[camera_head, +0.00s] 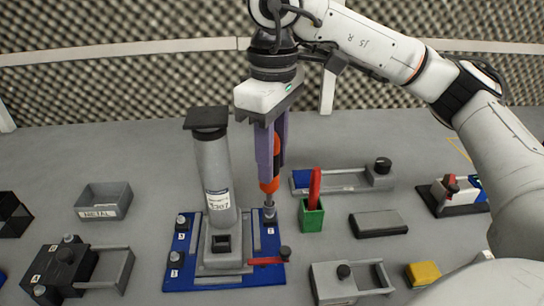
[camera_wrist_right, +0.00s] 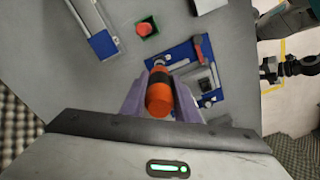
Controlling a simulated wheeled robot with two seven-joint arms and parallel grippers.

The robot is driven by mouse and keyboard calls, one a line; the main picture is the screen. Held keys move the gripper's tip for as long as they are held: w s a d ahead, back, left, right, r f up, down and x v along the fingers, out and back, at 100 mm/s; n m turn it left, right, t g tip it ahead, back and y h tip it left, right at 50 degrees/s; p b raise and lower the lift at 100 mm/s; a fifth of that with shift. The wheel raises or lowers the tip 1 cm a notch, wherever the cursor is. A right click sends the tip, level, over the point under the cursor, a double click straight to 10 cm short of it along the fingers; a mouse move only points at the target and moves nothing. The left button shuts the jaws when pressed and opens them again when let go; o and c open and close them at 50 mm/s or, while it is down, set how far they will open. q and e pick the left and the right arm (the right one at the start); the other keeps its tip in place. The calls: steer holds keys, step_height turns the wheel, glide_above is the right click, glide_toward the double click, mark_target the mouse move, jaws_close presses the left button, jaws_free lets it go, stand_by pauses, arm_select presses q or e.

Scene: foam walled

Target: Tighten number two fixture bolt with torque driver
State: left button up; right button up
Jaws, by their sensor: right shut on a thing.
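My right gripper (camera_head: 270,168) points down with its purple fingers shut on the orange and black torque driver (camera_head: 269,185). In the right wrist view the driver (camera_wrist_right: 159,92) sits between the fingers. The driver is about upright, its tip over the number two bolt (camera_head: 269,212) at the right back corner of the blue fixture plate (camera_head: 180,272). Tip and bolt look touching or nearly so; I cannot tell if it is seated. Bolts three (camera_head: 181,222) and one (camera_head: 175,258) stand on the plate's left side. My left gripper is not seen.
A tall grey column (camera_head: 216,165) stands on the fixture, close left of the driver. A red-handled clamp (camera_head: 268,261) lies at its front. A green holder (camera_head: 312,217) with a red item is just right. Grey bins (camera_head: 103,200) and other fixtures (camera_head: 345,285) surround it.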

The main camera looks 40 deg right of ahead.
steer(key=shift+f+b, duration=0.65)
steer(key=shift+f, duration=0.1)
stand_by(0.3)
steer(key=shift+f, duration=0.15)
stand_by(1.8)
